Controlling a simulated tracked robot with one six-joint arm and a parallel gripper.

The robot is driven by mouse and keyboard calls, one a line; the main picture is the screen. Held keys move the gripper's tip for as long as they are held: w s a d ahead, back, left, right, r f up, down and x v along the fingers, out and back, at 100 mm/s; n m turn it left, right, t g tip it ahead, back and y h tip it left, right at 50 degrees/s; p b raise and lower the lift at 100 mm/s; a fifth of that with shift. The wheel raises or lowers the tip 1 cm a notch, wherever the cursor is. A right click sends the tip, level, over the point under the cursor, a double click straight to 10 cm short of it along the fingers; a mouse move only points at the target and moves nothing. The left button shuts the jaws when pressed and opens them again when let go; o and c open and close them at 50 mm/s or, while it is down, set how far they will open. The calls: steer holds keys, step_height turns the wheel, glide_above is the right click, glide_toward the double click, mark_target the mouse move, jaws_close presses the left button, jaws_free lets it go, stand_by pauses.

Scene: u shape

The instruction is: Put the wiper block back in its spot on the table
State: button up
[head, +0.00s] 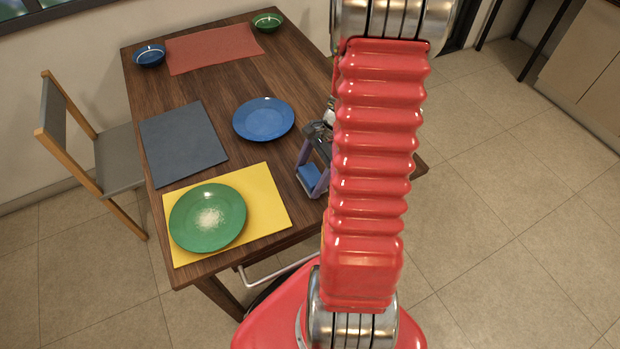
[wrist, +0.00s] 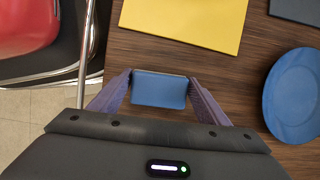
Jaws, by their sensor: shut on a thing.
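The wiper block (wrist: 160,91) is a small blue block between the two purple fingers of my gripper (wrist: 160,88) in the wrist view. My gripper is shut on it. In the head view the block (head: 309,179) shows low at the table's near right part, with my gripper (head: 312,178) around it. The wooden table (head: 270,185) lies under them. Whether the block touches the tabletop is unclear. A green plate (head: 207,217) with a pale whitish patch at its middle lies on a yellow placemat (head: 265,190), left of my gripper in the head view.
A blue plate (head: 263,118) lies beyond my gripper, and a grey placemat (head: 182,143) lies to its left. A red placemat (head: 215,48), a blue bowl (head: 149,55) and a green bowl (head: 267,22) are at the far end. A chair (head: 107,155) stands at the left side.

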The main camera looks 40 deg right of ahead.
steer(key=shift+f, duration=0.9)
steer(key=o, duration=1)
steer(key=v, duration=1.2)
